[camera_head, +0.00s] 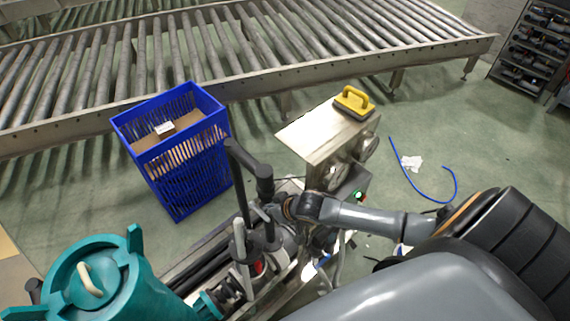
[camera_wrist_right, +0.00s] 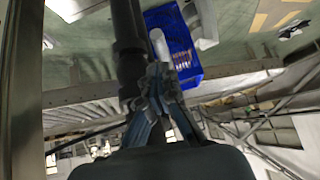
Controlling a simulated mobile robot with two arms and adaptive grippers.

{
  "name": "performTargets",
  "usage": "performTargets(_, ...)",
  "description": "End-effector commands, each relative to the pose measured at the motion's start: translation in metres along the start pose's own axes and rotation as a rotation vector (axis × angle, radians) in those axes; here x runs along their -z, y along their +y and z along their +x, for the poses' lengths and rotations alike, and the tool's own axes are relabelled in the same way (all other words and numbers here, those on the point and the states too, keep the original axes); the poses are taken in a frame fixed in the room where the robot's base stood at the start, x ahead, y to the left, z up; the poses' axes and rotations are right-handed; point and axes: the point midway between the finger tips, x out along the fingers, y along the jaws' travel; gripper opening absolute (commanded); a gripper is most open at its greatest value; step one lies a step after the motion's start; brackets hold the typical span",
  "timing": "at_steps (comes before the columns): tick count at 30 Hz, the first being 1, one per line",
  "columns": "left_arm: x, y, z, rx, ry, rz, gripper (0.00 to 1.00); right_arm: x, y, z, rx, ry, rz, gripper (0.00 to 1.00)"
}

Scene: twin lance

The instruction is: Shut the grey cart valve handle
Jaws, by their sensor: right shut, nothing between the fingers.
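The cart (camera_head: 285,245) stands low in the middle of the head view, with pipes and fittings on it. Pale grey lever-like handles (camera_head: 240,247) stand up from its fittings; I cannot tell for sure which is the valve handle. My right gripper (camera_head: 277,209) reaches in from the right beside these fittings. In the right wrist view the right gripper (camera_wrist_right: 158,82) is shut with nothing between its fingers. A pale grey bar (camera_wrist_right: 159,44) lies just beyond its fingertips; I cannot tell whether they touch. My left gripper is not in view.
A black upright handle (camera_head: 249,168) rises close to my right gripper. A blue crate (camera_head: 190,165) stands left of the cart. A metal box (camera_head: 322,135) bears a yellow tool (camera_head: 354,100). A teal vessel (camera_head: 105,280) is at lower left. A roller conveyor (camera_head: 240,80) crosses behind.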

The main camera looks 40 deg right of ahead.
Motion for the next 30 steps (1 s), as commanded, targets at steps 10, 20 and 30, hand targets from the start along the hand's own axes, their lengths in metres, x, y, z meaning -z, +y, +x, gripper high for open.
performTargets(10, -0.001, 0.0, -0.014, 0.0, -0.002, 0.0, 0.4, 0.007, 0.002, -0.057, 0.002, 0.001, -0.003, 0.0)
performTargets(20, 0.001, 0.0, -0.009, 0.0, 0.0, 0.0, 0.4, 0.003, 0.002, -0.104, 0.001, 0.001, -0.001, 0.0)
performTargets(30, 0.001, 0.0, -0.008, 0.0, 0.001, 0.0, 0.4, 0.002, 0.003, -0.11, -0.002, 0.002, 0.001, 0.0)
